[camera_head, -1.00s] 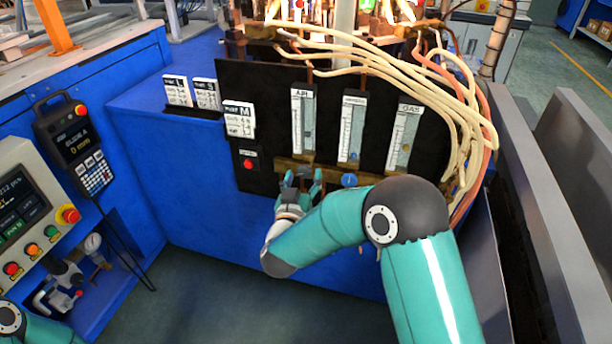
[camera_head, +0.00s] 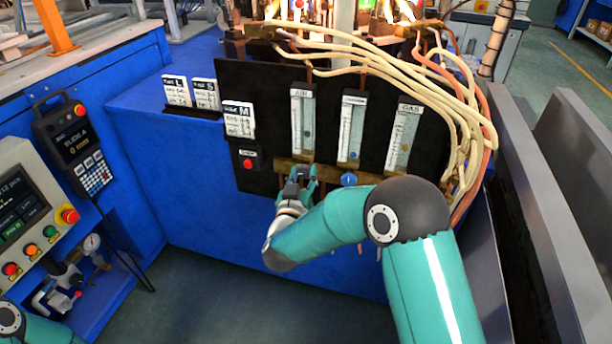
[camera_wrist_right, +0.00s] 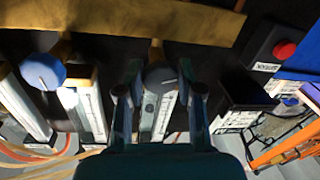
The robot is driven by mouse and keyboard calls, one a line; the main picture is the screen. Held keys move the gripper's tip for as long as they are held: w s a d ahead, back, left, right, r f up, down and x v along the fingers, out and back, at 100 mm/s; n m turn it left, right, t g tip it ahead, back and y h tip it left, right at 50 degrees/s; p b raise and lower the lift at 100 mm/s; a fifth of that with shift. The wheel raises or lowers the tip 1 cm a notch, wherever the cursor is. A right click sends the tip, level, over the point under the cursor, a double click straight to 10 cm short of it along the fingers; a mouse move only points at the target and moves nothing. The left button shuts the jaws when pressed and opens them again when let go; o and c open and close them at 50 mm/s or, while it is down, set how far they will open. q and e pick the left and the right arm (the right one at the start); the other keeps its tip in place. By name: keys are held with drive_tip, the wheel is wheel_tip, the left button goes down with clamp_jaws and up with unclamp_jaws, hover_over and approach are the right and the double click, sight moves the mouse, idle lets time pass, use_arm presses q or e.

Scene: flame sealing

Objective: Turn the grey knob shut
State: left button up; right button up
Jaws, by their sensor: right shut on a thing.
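The grey knob (camera_wrist_right: 160,79) sits below the brass bar, between my right gripper's two fingers in the right wrist view. A white line marks its face. My right gripper (camera_head: 301,177) is at the front of the black panel, under the leftmost flow tube, and is shut on the grey knob. My left gripper is out of view; only a bit of my left arm shows at the bottom left.
A blue knob (camera_head: 348,180) is just right of my right gripper; it also shows in the right wrist view (camera_wrist_right: 43,71). A red button (camera_head: 247,164) is to the left on the panel. Cream hoses (camera_head: 455,120) hang at the right.

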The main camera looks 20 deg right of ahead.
drive_tip(key=shift+f+m+b, duration=0.25)
drive_tip(key=shift+m+b, duration=0.35)
drive_tip(key=shift+b, duration=0.2)
drive_tip(key=m+b, duration=0.3)
drive_tip(key=b, duration=0.2)
drive_tip(key=m+h+b, duration=0.1)
drive_tip(key=m+b, duration=0.3)
drive_tip(key=b, duration=0.1)
drive_tip(key=shift+f+m, duration=0.2)
drive_tip(key=shift+m, duration=0.1)
drive_tip(key=m+h+b, duration=0.1)
drive_tip(key=m+b, duration=0.8)
drive_tip(key=shift+a, duration=0.1)
drive_tip(key=m+b, duration=0.2)
drive_tip(key=shift+w+r+m+h, duration=0.1)
drive_tip(key=shift+r+m+h, duration=0.05)
drive_tip(key=shift+m+h, duration=0.15)
drive_tip(key=shift+r+m+b, duration=0.15)
drive_tip(key=shift+m+b, duration=0.15)
drive_tip(key=shift+m, duration=0.9)
drive_tip(key=o, duration=1.2)
drive_tip(key=shift+c, duration=0.2)
drive_tip(key=shift+r, duration=0.1)
